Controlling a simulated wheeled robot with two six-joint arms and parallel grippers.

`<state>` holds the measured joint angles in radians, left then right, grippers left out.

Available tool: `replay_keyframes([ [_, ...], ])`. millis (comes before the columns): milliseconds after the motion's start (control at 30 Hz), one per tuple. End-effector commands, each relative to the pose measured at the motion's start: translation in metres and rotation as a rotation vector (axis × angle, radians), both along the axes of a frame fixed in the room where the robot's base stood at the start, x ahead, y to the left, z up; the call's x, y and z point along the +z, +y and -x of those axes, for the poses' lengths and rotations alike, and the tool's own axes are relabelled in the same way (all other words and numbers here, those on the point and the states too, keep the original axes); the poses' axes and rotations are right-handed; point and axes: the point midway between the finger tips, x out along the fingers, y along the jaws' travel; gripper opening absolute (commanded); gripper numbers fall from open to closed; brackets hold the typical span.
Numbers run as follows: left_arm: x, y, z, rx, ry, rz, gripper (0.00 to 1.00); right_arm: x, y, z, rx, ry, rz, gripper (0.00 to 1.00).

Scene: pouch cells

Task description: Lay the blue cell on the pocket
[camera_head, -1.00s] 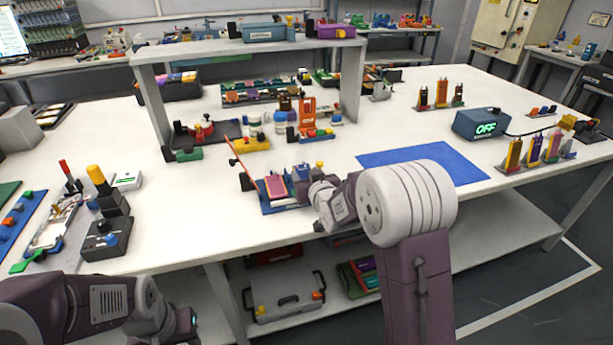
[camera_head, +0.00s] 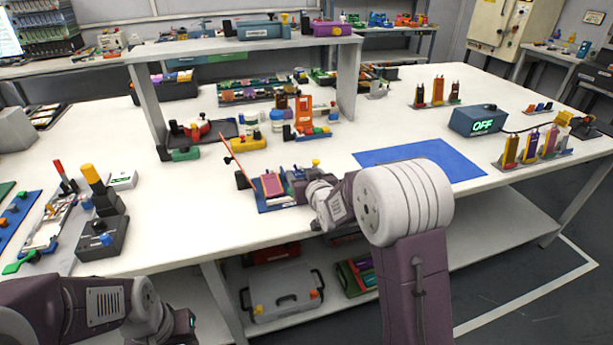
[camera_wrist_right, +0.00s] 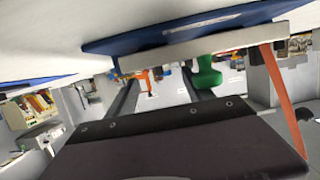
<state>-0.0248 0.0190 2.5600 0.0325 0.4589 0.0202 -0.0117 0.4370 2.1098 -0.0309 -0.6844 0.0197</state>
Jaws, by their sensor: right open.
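A fixture with a blue base (camera_head: 262,203) stands near the table's front edge, with a pink-purple flat piece (camera_head: 271,184) on it and a raised orange-red bar (camera_head: 231,149) at its left. My right gripper (camera_head: 297,184) is at the fixture's right side, its fingers mostly hidden there. In the right wrist view my right gripper (camera_wrist_right: 163,88) has two dark fingers apart, with nothing visible between them. A blue plate with a pale edge (camera_wrist_right: 175,30) fills the top of that view. I cannot make out a blue cell or the pocket for certain.
A box reading OFF (camera_head: 477,121) and a rack of upright cells (camera_head: 535,149) stand farther right. A shelf (camera_head: 245,47) spans the back left.

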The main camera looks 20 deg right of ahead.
Motion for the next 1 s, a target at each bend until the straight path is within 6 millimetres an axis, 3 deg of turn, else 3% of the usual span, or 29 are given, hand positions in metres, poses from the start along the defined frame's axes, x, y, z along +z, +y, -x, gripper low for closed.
replay_keyframes([
  [33,0.005,0.000,0.000,0.000,0.000,0.000,0.36,-0.004,0.002,0.003,0.008,0.025,0.007,0.71],
  [133,0.017,0.000,0.000,0.000,0.000,0.000,0.36,0.009,0.002,0.004,0.008,0.024,0.006,0.71],
  [500,0.020,0.000,0.000,0.000,0.000,0.000,0.36,0.032,-0.002,0.078,0.003,0.011,0.003,0.71],
  [700,0.017,0.000,0.000,0.000,0.000,0.000,0.36,0.040,-0.003,0.107,0.002,0.008,0.002,0.71],
  [1000,0.017,0.000,0.000,0.000,0.000,0.000,0.36,0.043,-0.003,0.116,0.001,0.009,0.001,0.71],
])
